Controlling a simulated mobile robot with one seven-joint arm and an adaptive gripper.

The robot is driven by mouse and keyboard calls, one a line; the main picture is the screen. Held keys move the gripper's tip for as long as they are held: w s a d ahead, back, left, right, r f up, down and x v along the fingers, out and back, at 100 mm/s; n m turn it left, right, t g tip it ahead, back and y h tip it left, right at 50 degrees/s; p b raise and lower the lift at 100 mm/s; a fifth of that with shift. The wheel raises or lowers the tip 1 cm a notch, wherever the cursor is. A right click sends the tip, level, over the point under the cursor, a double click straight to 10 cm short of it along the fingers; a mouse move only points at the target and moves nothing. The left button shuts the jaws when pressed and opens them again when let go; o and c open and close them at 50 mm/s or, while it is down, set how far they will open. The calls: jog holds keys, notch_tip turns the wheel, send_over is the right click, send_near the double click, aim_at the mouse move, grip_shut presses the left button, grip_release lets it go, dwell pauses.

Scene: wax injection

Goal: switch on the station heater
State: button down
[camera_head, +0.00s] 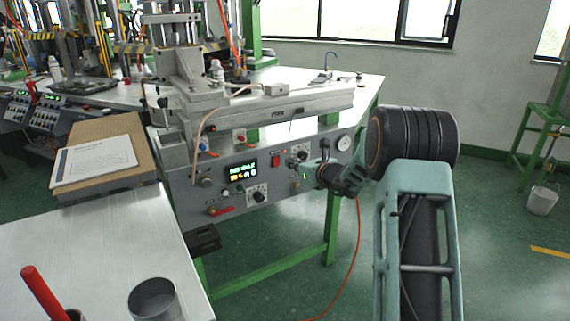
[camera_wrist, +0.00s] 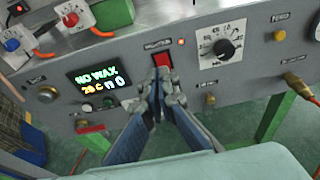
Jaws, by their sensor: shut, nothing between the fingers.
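The wax injection station's front panel (camera_head: 222,178) carries a red rocker switch (camera_wrist: 161,59), which also shows in the head view (camera_head: 275,161). A label too blurred to read sits above it, and a small orange lamp (camera_wrist: 180,41) is lit at its upper right. My gripper (camera_wrist: 166,80) is shut and empty, its fingertips just below the switch and overlapping its lower edge in the wrist view. I cannot tell whether they touch it. In the head view my gripper (camera_head: 304,173) is in front of the panel. The display (camera_wrist: 93,84) is lit and reads "NO WAX" and about 28 C.
A dial knob (camera_wrist: 224,48) is right of the switch. Blue and red connectors (camera_wrist: 17,45) are at the upper left. A red-handled valve (camera_head: 220,210) and a gauge (camera_head: 343,143) are on the panel. A metal table (camera_head: 120,240) with a cup (camera_head: 153,298) is at the front left.

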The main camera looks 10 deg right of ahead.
jog(key=v, duration=0.2)
jog(key=r+v, duration=0.1)
jog(key=v, duration=0.2)
jog(key=shift+s+r+p, duration=0.1)
jog(key=shift+r+p, duration=0.05)
jog(key=shift+p, duration=0.2)
